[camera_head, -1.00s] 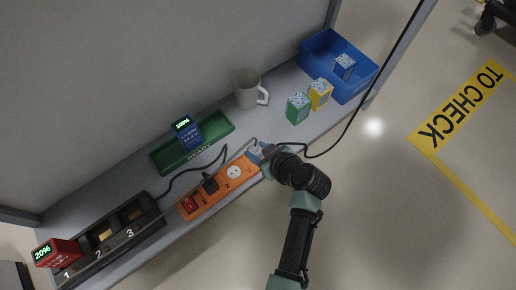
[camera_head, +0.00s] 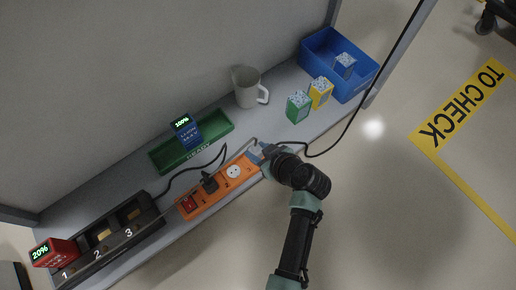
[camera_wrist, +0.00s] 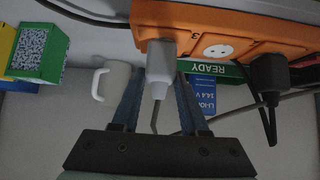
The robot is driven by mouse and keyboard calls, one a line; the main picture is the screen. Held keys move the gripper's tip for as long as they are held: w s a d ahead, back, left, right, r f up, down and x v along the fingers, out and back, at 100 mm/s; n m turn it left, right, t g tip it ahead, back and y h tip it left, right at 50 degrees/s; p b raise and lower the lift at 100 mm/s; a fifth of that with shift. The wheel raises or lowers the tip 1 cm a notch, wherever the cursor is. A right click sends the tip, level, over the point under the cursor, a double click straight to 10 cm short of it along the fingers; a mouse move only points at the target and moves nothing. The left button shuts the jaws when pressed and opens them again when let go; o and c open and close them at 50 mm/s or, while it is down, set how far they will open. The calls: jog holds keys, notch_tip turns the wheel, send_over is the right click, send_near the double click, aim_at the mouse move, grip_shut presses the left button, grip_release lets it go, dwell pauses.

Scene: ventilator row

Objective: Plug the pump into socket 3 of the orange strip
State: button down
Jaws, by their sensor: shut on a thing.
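The orange strip (camera_head: 214,189) lies along the shelf's front edge. In the wrist view, the strip (camera_wrist: 240,24) spans the top, with the number 3 beside a light grey plug (camera_wrist: 160,60). My gripper (camera_wrist: 160,88) is shut on this plug, its blue fingers on either side. The plug's front meets the strip at socket 3; how deep it sits I cannot tell. In the head view my gripper (camera_head: 264,152) is at the strip's right end and mostly hides the plug. Socket 2 (camera_wrist: 217,51) is empty. A black plug (camera_wrist: 268,75) occupies the neighbouring socket. No pump body is identifiable.
A green READY tray (camera_head: 217,128) with a blue battery (camera_head: 187,132) and a white mug (camera_head: 247,91) stand behind the strip. A black charger (camera_head: 118,239) is at left. Boxes and a blue bin (camera_head: 318,70) are at right. A black cable (camera_head: 345,132) hangs near my wrist.

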jog(key=shift+f, duration=0.2)
jog(key=shift+c, duration=1.7)
grip_release()
jog(key=shift+r, duration=0.1)
jog(key=p+v, duration=0.8)
jog(key=v, duration=0.5)
jog(key=shift+a, duration=0.1)
